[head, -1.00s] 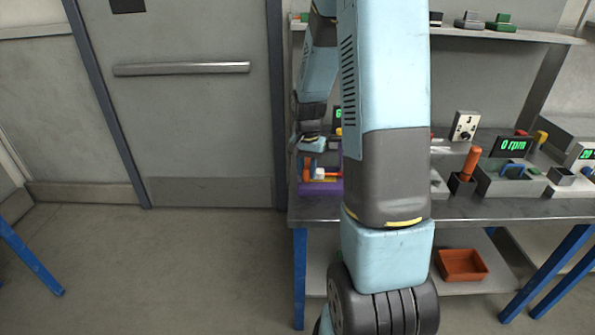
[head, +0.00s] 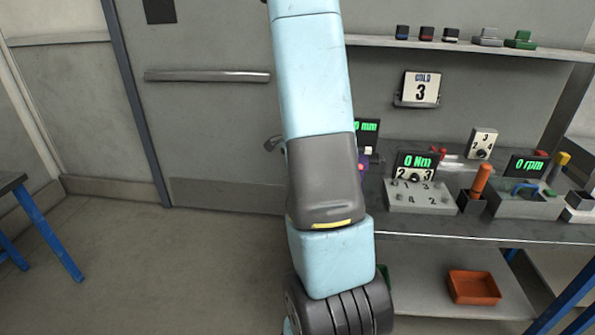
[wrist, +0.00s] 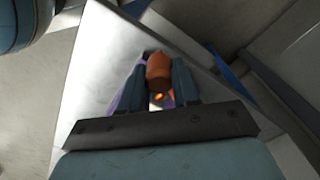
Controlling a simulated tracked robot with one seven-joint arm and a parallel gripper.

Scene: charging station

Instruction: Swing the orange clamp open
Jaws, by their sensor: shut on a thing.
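In the wrist view the orange clamp (wrist: 159,72) stands between the two dark fingers of my gripper (wrist: 160,86). The fingers are shut on its orange handle. A purple base (wrist: 121,97) shows in part behind the fingers, with a small bright orange spot below the handle. In the head view my arm hides the clamp and my gripper. Only a small purple edge of the base (head: 363,166) shows at the right side of my arm. How far the clamp is swung cannot be seen.
On the bench (head: 480,226), to the right of my arm, stand a "0 Nm" panel (head: 415,161), an orange handle in a dark block (head: 481,180) and a "0 rpm" panel (head: 527,166). An orange tray (head: 474,287) lies on the lower shelf. The floor to the left is open.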

